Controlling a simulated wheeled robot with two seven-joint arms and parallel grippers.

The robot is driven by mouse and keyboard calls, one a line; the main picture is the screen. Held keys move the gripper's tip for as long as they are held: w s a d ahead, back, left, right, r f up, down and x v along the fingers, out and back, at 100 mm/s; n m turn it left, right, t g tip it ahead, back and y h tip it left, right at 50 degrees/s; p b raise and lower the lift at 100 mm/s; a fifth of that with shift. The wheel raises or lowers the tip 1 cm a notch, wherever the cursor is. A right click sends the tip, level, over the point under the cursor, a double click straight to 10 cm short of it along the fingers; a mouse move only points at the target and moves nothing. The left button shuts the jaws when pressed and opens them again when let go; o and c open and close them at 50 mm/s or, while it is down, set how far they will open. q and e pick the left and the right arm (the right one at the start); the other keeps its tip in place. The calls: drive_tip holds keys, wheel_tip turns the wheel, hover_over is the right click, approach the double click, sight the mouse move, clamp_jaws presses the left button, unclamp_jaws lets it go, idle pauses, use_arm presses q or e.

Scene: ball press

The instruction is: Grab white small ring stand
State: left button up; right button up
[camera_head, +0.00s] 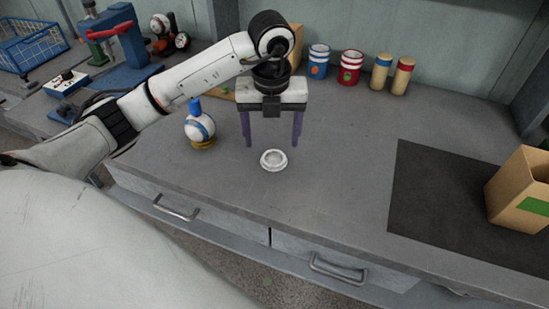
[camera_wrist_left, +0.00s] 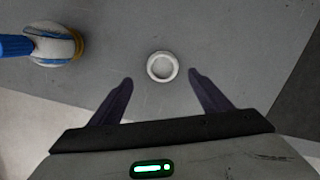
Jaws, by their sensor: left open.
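The white small ring stand (camera_head: 273,160) lies flat on the grey workbench, near its front edge. It also shows in the left wrist view (camera_wrist_left: 162,67), ahead of the fingertips and roughly centred between them. My left gripper (camera_head: 272,146) points down with its two purple fingers apart and nothing between them. In the left wrist view the open fingers (camera_wrist_left: 160,80) stand on either side, short of the ring stand. No contact with it shows. My right gripper is in neither view.
A white and blue ball (camera_head: 200,128) with a blue top sits on a yellow ring left of the gripper. A cardboard box (camera_head: 520,190) stands on a dark mat (camera_head: 425,200) at right. Cans (camera_head: 350,68) and cylinders line the back. The bench right of the ring stand is clear.

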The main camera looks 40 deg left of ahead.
sight(274, 160)
use_arm(q)
drive_tip(key=shift+w+f, duration=0.25)
drive_tip(key=shift+f, duration=1.3)
drive_tip(key=shift+w+f, duration=0.2)
drive_tip(key=shift+f, duration=1.3)
drive_tip(key=c, duration=1.1)
